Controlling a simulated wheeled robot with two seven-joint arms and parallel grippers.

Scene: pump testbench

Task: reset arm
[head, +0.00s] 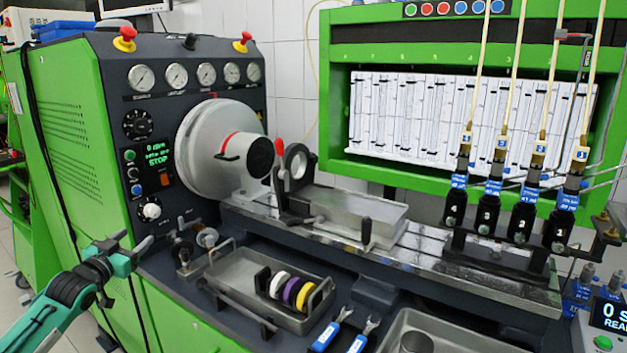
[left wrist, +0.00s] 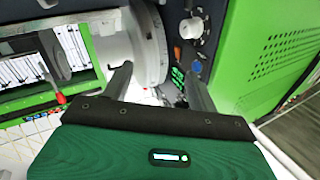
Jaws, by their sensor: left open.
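My left gripper (head: 136,241) is at the lower left of the head view, in front of the green and dark grey pump testbench (head: 110,110). It is open and empty. In the left wrist view its two fingers (left wrist: 157,80) stand apart with nothing between them. Beyond them are the bench's round grey drive housing (left wrist: 147,45) and part of its control panel. No contact between the fingers and the bench shows. My right gripper is not in either view.
A metal tray (head: 230,262) with several coloured rings stands right of my left gripper. Two blue-handled wrenches (head: 328,335) lie in front of it. Several injectors (head: 487,205) stand in a rack at the right. Knobs (head: 150,210) stick out from the bench panel.

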